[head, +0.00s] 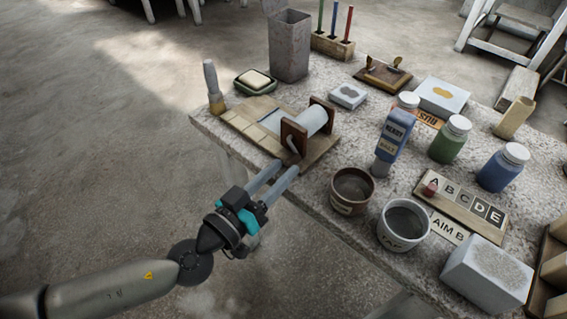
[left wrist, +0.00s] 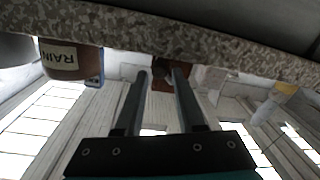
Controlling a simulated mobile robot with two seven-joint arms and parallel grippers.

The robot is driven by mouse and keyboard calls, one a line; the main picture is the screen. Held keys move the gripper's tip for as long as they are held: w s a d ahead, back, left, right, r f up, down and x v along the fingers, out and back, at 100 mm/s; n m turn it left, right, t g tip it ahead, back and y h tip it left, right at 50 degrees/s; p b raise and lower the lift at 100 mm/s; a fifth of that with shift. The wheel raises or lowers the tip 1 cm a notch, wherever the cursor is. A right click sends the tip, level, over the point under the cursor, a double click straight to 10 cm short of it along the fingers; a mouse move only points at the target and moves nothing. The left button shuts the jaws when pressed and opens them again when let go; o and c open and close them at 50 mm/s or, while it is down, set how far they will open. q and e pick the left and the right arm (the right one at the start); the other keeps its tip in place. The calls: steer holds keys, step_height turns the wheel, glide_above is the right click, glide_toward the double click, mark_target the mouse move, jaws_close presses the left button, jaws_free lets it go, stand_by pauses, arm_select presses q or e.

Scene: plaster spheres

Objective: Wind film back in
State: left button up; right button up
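The film winder stands on a wooden base at the table's near left edge. Its pale roll (head: 312,120) sits between two dark brown uprights (head: 294,137). A grey strip of film (head: 272,121) lies from the roll towards the left over the pale slatted board (head: 250,123). A small crank part (head: 292,146) shows at the near upright. My left gripper (head: 284,169) is just off the table edge, below and in front of the winder. Its two fingers are apart with nothing visible between them. The left wrist view shows the fingertips (left wrist: 161,73) near a brown wooden part. My right gripper is not seen.
A brown pot (head: 352,190) and a white pot (head: 403,226) stand right of the gripper along the edge. A brush (head: 213,88) and a soap dish (head: 254,83) are left of and behind the winder. Open floor lies left.

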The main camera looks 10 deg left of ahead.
arm_select(q)
steer(key=shift+w+d, duration=0.4)
steer(key=shift+w, duration=0.15)
jaws_close()
